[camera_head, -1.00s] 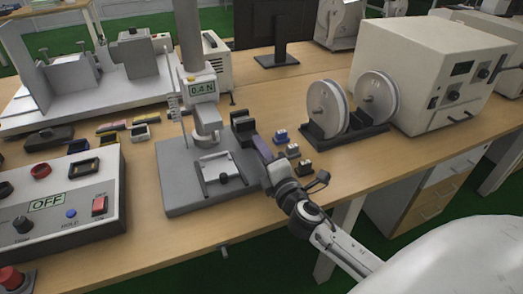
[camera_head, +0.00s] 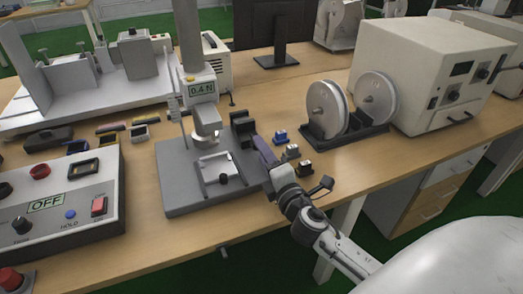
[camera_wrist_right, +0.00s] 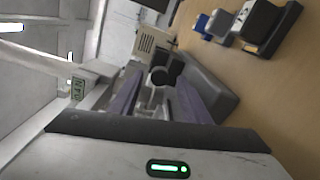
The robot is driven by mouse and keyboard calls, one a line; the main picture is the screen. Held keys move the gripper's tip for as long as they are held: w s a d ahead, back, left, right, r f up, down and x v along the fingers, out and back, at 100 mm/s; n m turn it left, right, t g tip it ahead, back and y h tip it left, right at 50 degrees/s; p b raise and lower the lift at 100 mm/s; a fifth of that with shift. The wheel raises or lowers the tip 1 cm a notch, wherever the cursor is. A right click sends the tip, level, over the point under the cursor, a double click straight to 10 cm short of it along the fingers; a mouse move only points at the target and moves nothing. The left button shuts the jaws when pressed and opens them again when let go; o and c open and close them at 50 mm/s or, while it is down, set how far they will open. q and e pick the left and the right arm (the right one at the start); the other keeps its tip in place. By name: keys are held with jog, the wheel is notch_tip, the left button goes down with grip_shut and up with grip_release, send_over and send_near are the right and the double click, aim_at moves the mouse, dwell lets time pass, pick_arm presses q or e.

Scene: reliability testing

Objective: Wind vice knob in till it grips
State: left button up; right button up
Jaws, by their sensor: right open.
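A force test stand with a grey base (camera_head: 180,190) stands on the bench. My right gripper (camera_head: 258,142) is at the right edge of the stand, apart from that knob. A purple finger shows, beside a black block (camera_head: 242,128). In the right wrist view the two purple fingers of the gripper (camera_wrist_right: 158,92) are spread, and nothing is clearly held between them. My left gripper is not in view.
Small blue, grey and black connectors (camera_head: 292,152) lie just right of my gripper. A twin-reel holder (camera_head: 345,130) and a white cabinet (camera_head: 450,75) stand further right. A control box reading OFF (camera_head: 75,205) is at left. Bare bench lies along the front edge.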

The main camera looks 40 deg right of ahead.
jog(key=b+v, duration=0.1)
jog(key=v, duration=0.6)
jog(key=shift+s+a, duration=0.1)
jog(key=shift+s, duration=0.25)
jog(key=shift+s+a, duration=0.1)
jog(key=shift+s, duration=0.4)
